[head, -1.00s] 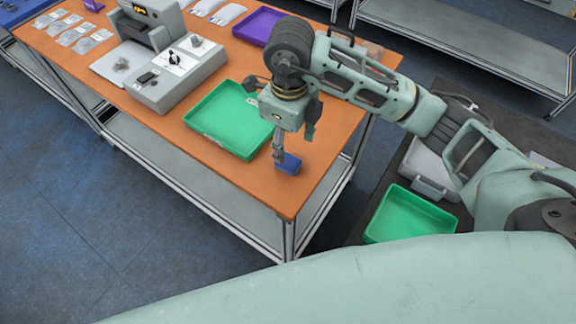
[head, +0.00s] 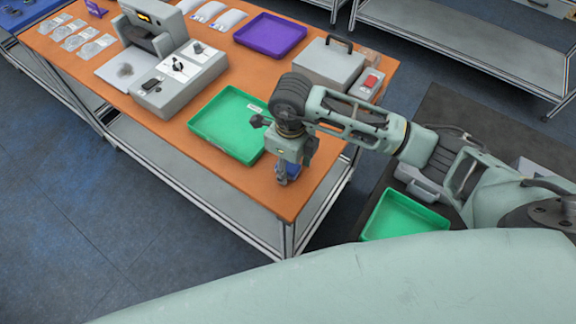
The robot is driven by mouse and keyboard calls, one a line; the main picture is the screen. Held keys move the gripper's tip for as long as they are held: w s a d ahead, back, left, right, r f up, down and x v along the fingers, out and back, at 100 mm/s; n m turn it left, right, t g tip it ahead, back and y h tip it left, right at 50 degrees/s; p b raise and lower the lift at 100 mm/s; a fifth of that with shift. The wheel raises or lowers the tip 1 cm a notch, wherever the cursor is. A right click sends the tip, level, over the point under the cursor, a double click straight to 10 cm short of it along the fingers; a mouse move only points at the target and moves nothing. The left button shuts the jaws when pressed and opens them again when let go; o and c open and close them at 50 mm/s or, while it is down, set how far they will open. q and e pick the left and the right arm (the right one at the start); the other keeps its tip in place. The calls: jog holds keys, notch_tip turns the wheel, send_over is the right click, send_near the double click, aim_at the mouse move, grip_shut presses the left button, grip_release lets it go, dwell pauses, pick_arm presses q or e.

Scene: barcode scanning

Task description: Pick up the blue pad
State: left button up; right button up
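The blue pad (head: 293,170) is on or just above the orange table near its front right corner, largely hidden behind my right gripper. My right gripper (head: 281,181) points down right at the pad, with its fingers at the pad's near left side. Whether the fingers are closed on the pad or only beside it cannot be told. My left gripper is not in view.
A green tray (head: 229,150) lies just left of my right gripper. A grey scanner machine (head: 182,82), a purple tray (head: 270,36) and a grey case (head: 328,64) stand farther back. Another green tray (head: 403,233) is at lower right. The table's front corner is bare.

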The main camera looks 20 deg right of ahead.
aim_at(290, 165)
jog(key=c, duration=0.7)
jog(key=shift+r, duration=0.2)
jog(key=shift+c, duration=0.2)
jog(key=shift+r+b, duration=0.25)
jog(key=shift+b, duration=0.05)
notch_tip(290, 165, up, 2)
jog(key=shift+w+r+b, duration=0.1)
jog(key=shift+r+b, duration=0.15)
jog(key=shift+b, duration=0.45)
jog(key=s+d+r+b, duration=0.2)
jog(key=s+d+r, duration=0.2)
jog(key=s+r, duration=0.3)
jog(key=shift+s+r+b, duration=0.35)
jog(key=shift+s+b, duration=0.05)
jog(key=shift+s, duration=1.7)
